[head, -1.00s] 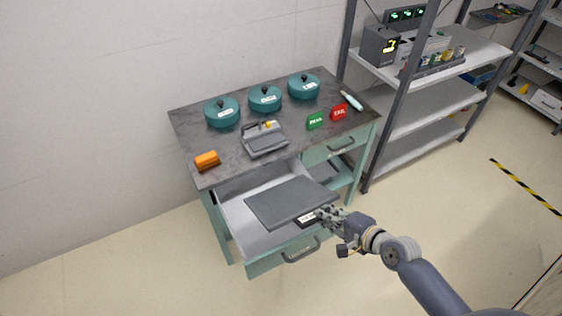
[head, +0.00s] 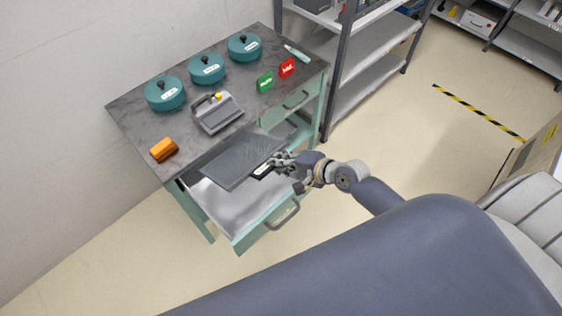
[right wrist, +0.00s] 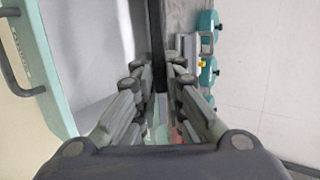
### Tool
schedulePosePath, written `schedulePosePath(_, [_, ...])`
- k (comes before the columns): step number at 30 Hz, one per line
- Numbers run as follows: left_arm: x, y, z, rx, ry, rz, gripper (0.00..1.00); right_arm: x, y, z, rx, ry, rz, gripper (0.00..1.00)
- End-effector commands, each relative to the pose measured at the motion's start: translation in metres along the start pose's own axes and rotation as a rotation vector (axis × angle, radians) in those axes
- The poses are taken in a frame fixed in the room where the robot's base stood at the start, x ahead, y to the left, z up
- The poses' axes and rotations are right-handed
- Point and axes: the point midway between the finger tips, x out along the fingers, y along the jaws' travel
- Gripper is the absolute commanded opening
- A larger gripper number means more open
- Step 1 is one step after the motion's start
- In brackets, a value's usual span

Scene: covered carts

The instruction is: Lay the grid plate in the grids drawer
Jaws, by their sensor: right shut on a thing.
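The dark grey grid plate (head: 240,160) is held by my right gripper (head: 277,165) at its right end, where a dark tab with a white label shows. In the right wrist view the plate (right wrist: 157,45) appears edge-on between the fingers of the gripper (right wrist: 157,85). The plate is over the open drawer (head: 228,205), which has a pale, bare interior and a curved handle. I see nothing lying in the drawer. Whether the plate touches the drawer's rim I cannot tell. My left gripper is not in view.
On the cart top (head: 130,110) stand several teal lidded pots (head: 165,94), a grey device (head: 216,112), an orange block (head: 163,149), a green sign (head: 265,82) and a red sign (head: 287,67).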

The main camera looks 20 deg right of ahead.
Motion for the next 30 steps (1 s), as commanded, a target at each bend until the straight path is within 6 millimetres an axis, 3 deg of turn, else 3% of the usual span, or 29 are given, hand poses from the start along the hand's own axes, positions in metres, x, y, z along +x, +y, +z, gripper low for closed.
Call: schedulePosePath(30, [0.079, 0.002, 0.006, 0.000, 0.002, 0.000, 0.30, 0.081, 0.062, -0.013, 0.000, 0.000, -0.005, 0.00])
